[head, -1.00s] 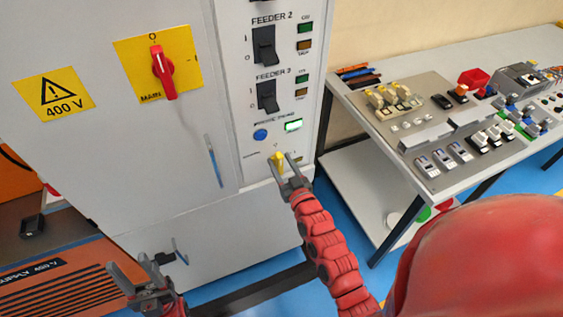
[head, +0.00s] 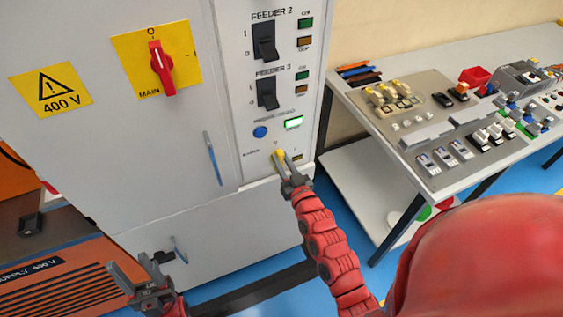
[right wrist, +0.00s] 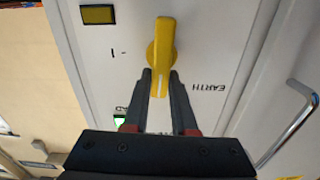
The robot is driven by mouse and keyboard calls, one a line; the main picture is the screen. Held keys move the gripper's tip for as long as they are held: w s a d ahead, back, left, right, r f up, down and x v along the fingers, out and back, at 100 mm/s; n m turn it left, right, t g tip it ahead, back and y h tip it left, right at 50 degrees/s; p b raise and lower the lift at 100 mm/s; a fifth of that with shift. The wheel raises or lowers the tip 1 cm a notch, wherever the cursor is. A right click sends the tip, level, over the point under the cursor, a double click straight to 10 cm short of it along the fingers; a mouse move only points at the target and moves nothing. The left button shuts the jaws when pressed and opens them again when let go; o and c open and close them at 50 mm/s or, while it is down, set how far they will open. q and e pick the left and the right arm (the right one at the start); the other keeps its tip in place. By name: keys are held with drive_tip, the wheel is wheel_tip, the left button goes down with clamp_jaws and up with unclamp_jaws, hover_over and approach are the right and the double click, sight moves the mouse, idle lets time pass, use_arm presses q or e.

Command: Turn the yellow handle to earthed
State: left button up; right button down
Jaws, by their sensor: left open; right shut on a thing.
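The yellow handle (head: 279,155) is low on the cabinet's control panel. In the right wrist view the handle (right wrist: 162,40) lies nearly in line with the fingers. An EARTH label (right wrist: 208,87) is to its right and an "I" mark to its left, and the handle points at neither. My right gripper (head: 283,163) is shut on the handle's near end. Its fingers (right wrist: 160,82) lie along both sides of the grip in the right wrist view. My left gripper (head: 132,282) is open and empty, low at the left in front of the cabinet.
Above the handle are a blue button (head: 260,132), a lit green indicator (head: 293,122) and black feeder switches (head: 267,93). A workbench (head: 466,172) with electrical parts stands right.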

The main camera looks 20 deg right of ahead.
drive_tip(key=shift+d+f+m+b, duration=0.35)
drive_tip(key=shift+m+b, duration=1.4)
drive_tip(key=shift+m, duration=1.1)
drive_tip(key=shift+d+f+m+b, duration=0.4)
drive_tip(key=shift+m+b, duration=1.35)
drive_tip(key=shift+m, duration=1.15)
drive_tip(key=shift+d+f+m+b, duration=0.35)
drive_tip(key=shift+m+b, duration=1.4)
drive_tip(key=shift+m, duration=1.1)
drive_tip(key=c, duration=0.7)
unclamp_jaws()
